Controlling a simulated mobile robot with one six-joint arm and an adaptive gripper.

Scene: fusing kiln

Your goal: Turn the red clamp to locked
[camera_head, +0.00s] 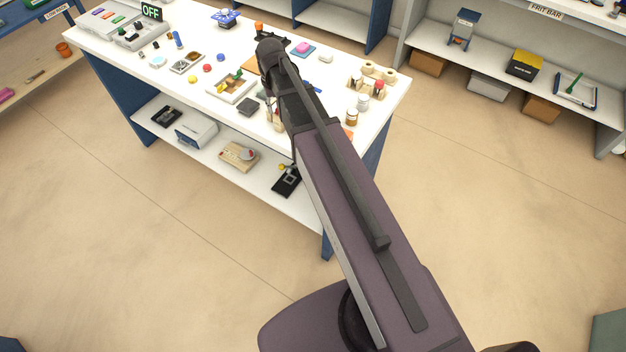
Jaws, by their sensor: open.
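My arm reaches up the picture over the white worktable (120,41). My gripper (268,72) is at its dark far end, above the table top. It is open; its fingers are small, dark and partly hidden by the arm. I cannot pick out the red clamp with certainty. A wooden board with a round grey piece and a small red part (240,155) sits on the table's lower shelf, left of my arm. I cannot tell whether that is the clamp, or how its lever stands. Part of the table top is hidden behind my arm.
Small parts, trays and jars crowd the table top, with a wooden rack (371,77) at right. A grey-blue box (197,134) and a black device (287,181) share the lower shelf. Shelving (430,50) stands at the back right. The floor (130,240) in front is clear.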

